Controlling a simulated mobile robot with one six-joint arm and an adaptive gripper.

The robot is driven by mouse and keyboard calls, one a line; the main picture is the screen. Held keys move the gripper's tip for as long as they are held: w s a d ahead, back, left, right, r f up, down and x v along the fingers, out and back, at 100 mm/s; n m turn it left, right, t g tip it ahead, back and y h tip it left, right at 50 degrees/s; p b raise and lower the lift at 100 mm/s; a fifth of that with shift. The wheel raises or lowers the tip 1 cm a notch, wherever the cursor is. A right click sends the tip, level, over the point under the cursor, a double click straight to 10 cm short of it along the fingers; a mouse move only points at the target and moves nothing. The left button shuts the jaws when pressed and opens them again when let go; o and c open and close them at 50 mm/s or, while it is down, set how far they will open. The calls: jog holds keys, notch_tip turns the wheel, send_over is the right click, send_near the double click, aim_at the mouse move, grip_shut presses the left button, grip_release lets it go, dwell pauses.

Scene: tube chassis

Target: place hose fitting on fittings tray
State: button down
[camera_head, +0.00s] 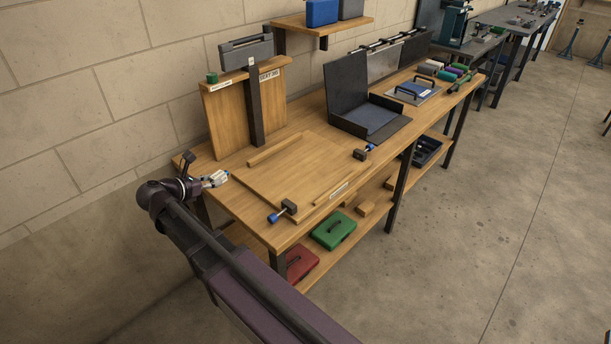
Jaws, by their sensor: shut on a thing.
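My gripper (218,179) is at the near left end of the wooden bench, beside the left edge of the raised board. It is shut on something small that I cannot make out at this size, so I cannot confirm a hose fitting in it. No tray is clearly marked as the fittings tray. A flat grey tray-like plate (427,94) with dark handles and a blue piece lies toward the bench's far end. An open dark case (339,125) with a blue-grey inside stands nearer, with its lid up.
The wooden board (292,178) has strips along its edges, with dark, blue-ended clamp-like pieces (289,207) (364,152) at its corners. An upright panel (221,125) and dark post (254,110) stand behind. Green (333,230) and red (299,263) cases lie on the lower shelf.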

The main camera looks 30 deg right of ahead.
jog(key=shift+m+g+h, duration=0.5)
jog(key=shift+m+g, duration=0.3)
jog(key=b+x, duration=0.1)
jog(key=x, duration=0.4)
jog(key=b+x, duration=0.2)
jog(key=x, duration=0.4)
jog(key=s+b+x, duration=0.1)
jog(key=b+x, duration=0.1)
jog(key=x, duration=0.3)
jog(key=shift+w+d+r, duration=0.1)
jog(key=shift+w+d, duration=0.05)
jog(key=shift+d, duration=0.5)
jog(key=b, duration=0.2)
send_over(294, 168)
jog(key=shift+f, duration=0.75)
jog(key=shift+f+b, duration=1.55)
jog(key=shift+f, duration=0.25)
